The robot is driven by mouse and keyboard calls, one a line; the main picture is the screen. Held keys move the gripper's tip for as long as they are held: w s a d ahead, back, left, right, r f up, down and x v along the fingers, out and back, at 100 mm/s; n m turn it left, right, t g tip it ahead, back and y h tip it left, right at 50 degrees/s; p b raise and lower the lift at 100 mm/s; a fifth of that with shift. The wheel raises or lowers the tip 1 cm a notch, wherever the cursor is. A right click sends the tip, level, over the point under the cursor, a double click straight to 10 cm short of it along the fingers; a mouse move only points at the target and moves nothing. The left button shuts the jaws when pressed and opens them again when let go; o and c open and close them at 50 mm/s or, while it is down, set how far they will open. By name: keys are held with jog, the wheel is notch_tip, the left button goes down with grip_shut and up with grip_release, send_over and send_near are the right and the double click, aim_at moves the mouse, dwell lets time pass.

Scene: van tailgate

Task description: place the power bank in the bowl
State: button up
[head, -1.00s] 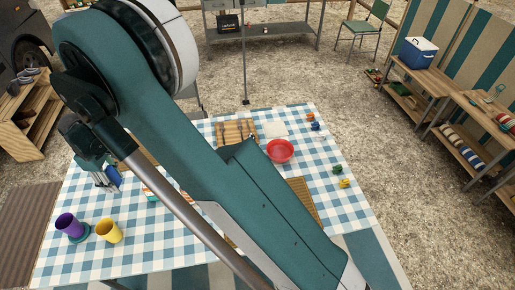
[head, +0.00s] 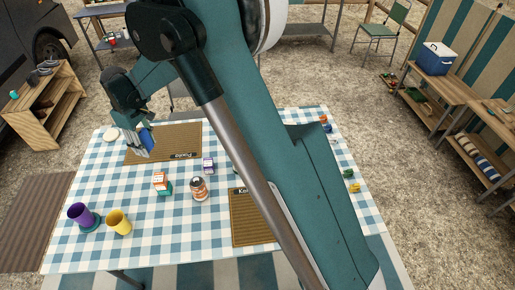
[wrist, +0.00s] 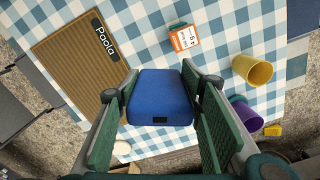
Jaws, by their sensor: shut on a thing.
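The power bank (wrist: 160,98) is a blue rounded block with a dark port on its near end. My gripper (wrist: 160,90) is shut on it, with the green fingers at its two sides. No bowl is visible now; my arm covers the middle and back right of the table in the head view.
The Paola mat (head: 180,133) lies at the back left. An orange-white box (head: 161,184), a jar (head: 198,188) and a purple box (head: 208,166) stand mid-table. A second mat (head: 250,225) lies front centre.

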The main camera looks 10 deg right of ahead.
jog(key=w+d+m, duration=0.2)
jog(key=w+d, duration=0.1)
jog(key=d, duration=0.8)
jog(key=w+d+m, duration=0.2)
jog(key=w+d, duration=0.1)
jog(key=d, duration=0.8)
jog(key=w+d+m, duration=0.3)
jog(key=w+d, duration=0.1)
jog(key=d, duration=0.7)
jog(key=s+d+m, duration=0.2)
jog(key=d+m, duration=0.1)
jog(key=d, duration=1.3)
jog(key=s+d+m, duration=0.3)
jog(key=d, duration=1.3)
jog(key=shift+w+a+f, duration=0.1)
jog(key=shift+w+f, duration=0.05)
jog(key=shift+f, duration=1.15)
jog(key=shift+w+a+f, duration=0.1)
jog(key=shift+f, duration=1.2)
notch_tip(320, 180, down, 6)
jog(key=b, duration=0.1)
jog(key=shift+f, duration=0.2)
